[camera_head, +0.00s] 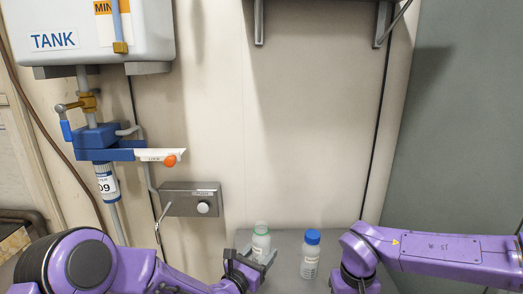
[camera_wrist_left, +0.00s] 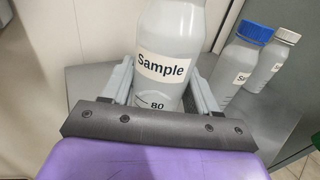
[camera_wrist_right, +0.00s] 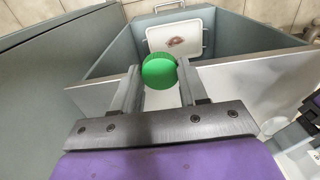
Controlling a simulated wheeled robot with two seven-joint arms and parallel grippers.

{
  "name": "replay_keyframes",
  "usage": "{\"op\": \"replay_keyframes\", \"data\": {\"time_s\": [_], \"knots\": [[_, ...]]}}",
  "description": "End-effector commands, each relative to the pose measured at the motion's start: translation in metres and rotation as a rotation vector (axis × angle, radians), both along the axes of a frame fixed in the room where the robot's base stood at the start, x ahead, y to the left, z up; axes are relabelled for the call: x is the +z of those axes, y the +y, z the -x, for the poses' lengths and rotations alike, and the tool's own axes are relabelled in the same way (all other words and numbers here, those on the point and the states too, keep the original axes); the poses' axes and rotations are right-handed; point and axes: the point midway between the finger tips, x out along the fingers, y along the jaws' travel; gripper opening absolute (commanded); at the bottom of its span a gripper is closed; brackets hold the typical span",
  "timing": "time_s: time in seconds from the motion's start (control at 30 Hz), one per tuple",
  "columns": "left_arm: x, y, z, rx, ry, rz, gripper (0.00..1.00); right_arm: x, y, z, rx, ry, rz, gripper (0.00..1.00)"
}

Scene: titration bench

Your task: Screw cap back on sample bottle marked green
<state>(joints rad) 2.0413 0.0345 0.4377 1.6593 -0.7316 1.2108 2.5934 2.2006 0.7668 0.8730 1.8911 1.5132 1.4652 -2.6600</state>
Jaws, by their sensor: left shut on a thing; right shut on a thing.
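The sample bottle (camera_head: 261,243) is white with a green ring at its neck and stands upright, with no cap on it in the head view. My left gripper (camera_head: 256,264) is shut around its body. In the left wrist view the bottle (camera_wrist_left: 168,60) is between the fingers, its label reads "Sample", and its top is cut off. My right gripper (camera_wrist_right: 160,80) is shut on a green cap (camera_wrist_right: 159,71), shown in the right wrist view. Its fingertips are not visible in the head view, so the cap is apart from the bottle there.
A blue-capped bottle (camera_head: 311,255) stands right of the sample bottle on the grey bench (camera_head: 285,242). Another white-topped bottle (camera_wrist_left: 272,60) stands beyond it. A tank (camera_head: 85,35) and valve hang at left. A white tray (camera_wrist_right: 180,38) lies inside a grey-walled compartment.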

Motion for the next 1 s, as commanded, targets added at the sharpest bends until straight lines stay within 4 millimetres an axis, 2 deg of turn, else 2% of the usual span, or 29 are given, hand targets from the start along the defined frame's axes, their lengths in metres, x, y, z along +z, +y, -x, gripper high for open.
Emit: {"op": "replay_keyframes", "data": {"time_s": [0.53, 1.0], "knots": [[0.001, 0.0, 0.06, -0.001, 0.001, 0.0, 0.1, 0.013, 0.0, 0.0, 0.0, 0.0, 0.0, 0.07], [-0.001, 0.0, 0.114, -0.002, 0.001, 0.001, 0.1, 0.013, 0.0, 0.0, 0.0, 0.0, 0.0, 0.07]]}}
